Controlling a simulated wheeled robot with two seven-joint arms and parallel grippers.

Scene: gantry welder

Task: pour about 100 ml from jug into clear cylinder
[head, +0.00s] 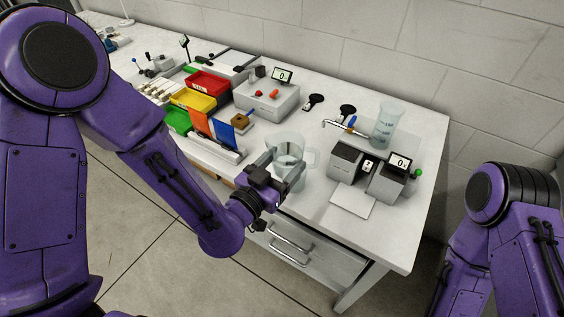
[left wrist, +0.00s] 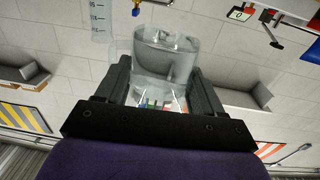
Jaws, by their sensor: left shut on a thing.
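The clear jug (head: 288,150) is at the front edge of the bench, with its handle toward the right. My left gripper (head: 278,172) is shut around its body; in the left wrist view the jug (left wrist: 165,55) sits between the two dark fingers (left wrist: 160,92). I cannot tell whether its base touches the bench. The clear cylinder (head: 385,127) with graduation marks stands upright toward the back right of the bench, and part of it shows in the left wrist view (left wrist: 98,18). My right gripper is not in view; only my right arm shows at the right.
A tap (head: 345,126) is just left of the cylinder. Grey boxes with displays (head: 390,178) stand in front of it, beside a white plate (head: 353,199). Coloured bins (head: 208,84) and a white control box (head: 266,100) are to the left. Drawers (head: 300,248) are below the bench top.

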